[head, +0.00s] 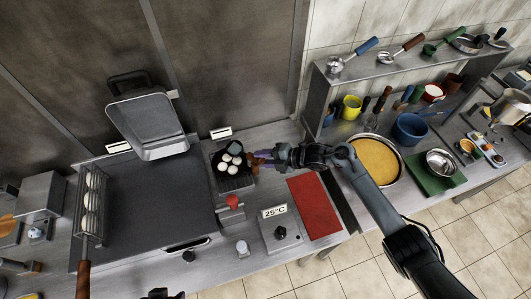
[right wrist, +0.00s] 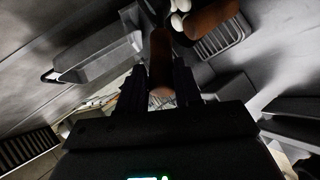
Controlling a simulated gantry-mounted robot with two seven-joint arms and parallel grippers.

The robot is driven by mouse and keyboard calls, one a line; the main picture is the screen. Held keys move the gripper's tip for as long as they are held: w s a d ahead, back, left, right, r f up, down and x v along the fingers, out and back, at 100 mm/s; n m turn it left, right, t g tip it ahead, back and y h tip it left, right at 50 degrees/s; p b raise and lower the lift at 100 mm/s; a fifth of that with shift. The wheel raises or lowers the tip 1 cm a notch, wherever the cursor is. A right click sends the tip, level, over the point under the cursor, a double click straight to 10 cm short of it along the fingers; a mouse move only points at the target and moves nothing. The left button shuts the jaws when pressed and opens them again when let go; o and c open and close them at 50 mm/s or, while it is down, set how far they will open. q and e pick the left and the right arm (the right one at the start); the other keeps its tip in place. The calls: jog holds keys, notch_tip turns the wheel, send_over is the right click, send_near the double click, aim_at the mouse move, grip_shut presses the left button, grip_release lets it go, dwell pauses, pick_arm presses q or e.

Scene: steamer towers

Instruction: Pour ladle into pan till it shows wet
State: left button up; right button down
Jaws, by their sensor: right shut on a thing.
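My right gripper (head: 268,157) is at the right edge of a small dark square pan (head: 236,184) on the steel counter. Several white round pieces (head: 232,149) lie in the pan. In the right wrist view the gripper (right wrist: 160,95) is shut on a brown handle (right wrist: 161,60). I cannot make out a ladle bowl at its end. A second brown piece (right wrist: 210,18) shows beside the white pieces and the ribbed pan (right wrist: 220,38). I cannot tell whether the pan is wet.
A large griddle (head: 145,215) with a raised lid (head: 150,122) lies left of the pan. A red mat (head: 315,207) and a 25°C display (head: 273,211) lie in front on the right. A big pot of yellow liquid (head: 376,160) stands right.

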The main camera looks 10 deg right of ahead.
jog(key=shift+s+a+r+n+t+h+p, duration=0.3)
jog(key=shift+s+a+r+n+h+p, duration=0.15)
jog(key=shift+p, duration=0.65)
jog(key=shift+s+a+n+h+p, duration=0.35)
jog(key=shift+a+n+p, duration=0.1)
jog(key=shift+n+p, duration=0.15)
jog(key=shift+s+a+f+n+t+h, duration=0.2)
jog(key=shift+a+f+n+t+h, duration=0.1)
jog(key=shift+n+t+h, duration=0.15)
jog(key=shift+s+a+f+n+t+h, duration=0.15)
jog(key=shift+s+a+n+t+h, duration=0.05)
jog(key=shift+a+n+t+h, duration=0.2)
jog(key=shift+d, duration=0.1)
